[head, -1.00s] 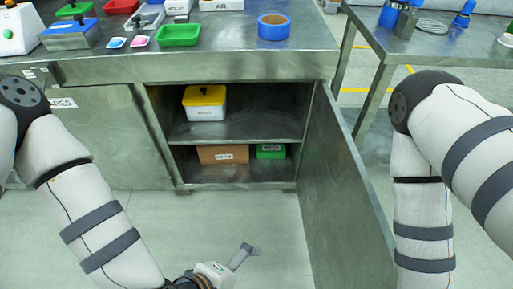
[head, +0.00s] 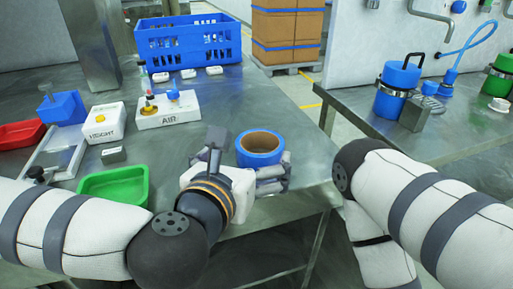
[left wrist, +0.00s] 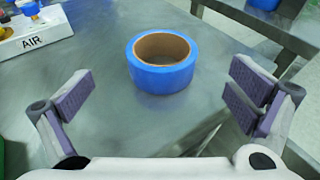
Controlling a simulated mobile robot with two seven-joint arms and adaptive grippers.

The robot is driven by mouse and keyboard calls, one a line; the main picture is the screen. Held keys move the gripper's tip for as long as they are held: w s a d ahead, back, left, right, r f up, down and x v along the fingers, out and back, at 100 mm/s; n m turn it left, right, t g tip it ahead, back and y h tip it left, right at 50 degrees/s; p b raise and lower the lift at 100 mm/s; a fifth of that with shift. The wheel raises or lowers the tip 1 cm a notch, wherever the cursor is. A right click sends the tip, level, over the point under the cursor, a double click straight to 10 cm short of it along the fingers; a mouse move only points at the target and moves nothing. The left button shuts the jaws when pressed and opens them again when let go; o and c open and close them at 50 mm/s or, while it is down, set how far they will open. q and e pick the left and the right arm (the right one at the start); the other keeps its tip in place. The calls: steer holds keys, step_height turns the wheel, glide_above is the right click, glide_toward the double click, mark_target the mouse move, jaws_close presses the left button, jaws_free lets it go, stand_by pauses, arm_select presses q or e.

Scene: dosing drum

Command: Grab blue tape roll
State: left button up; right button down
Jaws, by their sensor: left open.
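The blue tape roll (head: 260,149) lies flat on the metal bench near its right end, its brown core facing up. It also shows in the left wrist view (left wrist: 161,79), ahead of the fingers and centred between them. My left gripper (head: 244,160) is just in front of the roll, with its fingers spread wide and purple pads facing inward (left wrist: 160,98). The fingers are apart from the roll and hold nothing. My right arm comes in at the right, but its gripper is out of view.
A green tray (head: 114,187) is left of my left gripper. A white AIR box (head: 168,111) stands behind it. A blue crate (head: 188,45) is at the back. Bare bench top lies behind the roll. A second table (head: 430,135) is across a gap at right.

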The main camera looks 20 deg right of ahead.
arm_select(q)
glide_toward(265, 136)
steer(key=x, duration=0.4)
steer(key=shift+w+d+f, duration=0.1)
steer(key=shift+w+d, duration=0.05)
steer(key=shift+w, duration=0.1)
steer(key=c, duration=1.2)
